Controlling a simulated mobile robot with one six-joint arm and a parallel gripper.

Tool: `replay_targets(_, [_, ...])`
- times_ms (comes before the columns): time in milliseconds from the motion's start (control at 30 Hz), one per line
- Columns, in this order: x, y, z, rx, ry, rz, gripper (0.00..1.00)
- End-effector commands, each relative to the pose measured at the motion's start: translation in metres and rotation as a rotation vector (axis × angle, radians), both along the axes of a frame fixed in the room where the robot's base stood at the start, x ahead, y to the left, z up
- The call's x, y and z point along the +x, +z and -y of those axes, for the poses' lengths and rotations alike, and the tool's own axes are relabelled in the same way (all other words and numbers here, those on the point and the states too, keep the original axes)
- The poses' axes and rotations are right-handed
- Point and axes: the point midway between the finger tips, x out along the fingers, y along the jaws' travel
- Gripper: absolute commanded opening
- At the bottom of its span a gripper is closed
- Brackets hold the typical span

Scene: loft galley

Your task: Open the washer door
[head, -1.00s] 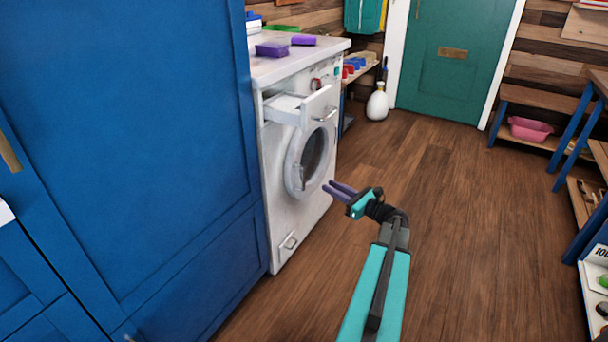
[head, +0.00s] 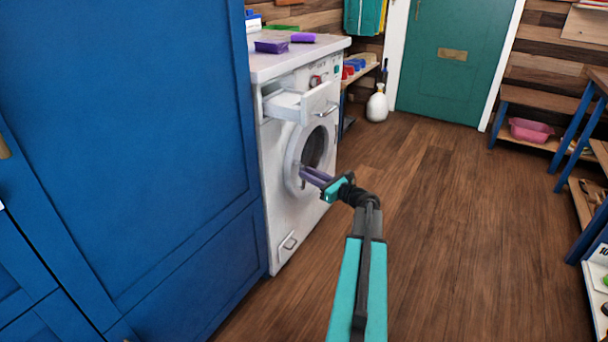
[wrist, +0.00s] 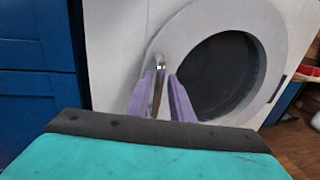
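The white washer (head: 285,225) stands beside the tall blue cabinet. Its round door (head: 294,172), a white ring with dark glass, looks shut. It also shows in the wrist view (wrist: 262,40). A slim metallic door handle (wrist: 158,84) stands at the ring's left side. My gripper (head: 302,172) is at the door's left part in the head view. In the wrist view my gripper (wrist: 160,78) has its two purple fingers apart, one on each side of the handle. A gap shows between the handle and the right finger; whether the left finger touches it I cannot tell.
The washer's detergent drawer (head: 318,100) is pulled out above the door. The blue cabinet (head: 130,130) stands close on the left. Purple blocks (head: 271,47) lie on the washer top. A white bottle (head: 377,106) stands on the floor behind. The wooden floor (head: 440,220) to the right is clear.

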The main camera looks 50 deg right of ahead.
Motion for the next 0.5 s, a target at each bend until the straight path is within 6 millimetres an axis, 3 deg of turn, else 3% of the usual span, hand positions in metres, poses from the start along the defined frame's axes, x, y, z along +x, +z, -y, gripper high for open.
replay_targets(200, [0.024, -0.001, -0.001, -0.001, 0.001, 0.0, 0.2])
replay_targets(500, [0.032, 0.0, -0.002, 0.0, 0.0, 0.0, 0.2])
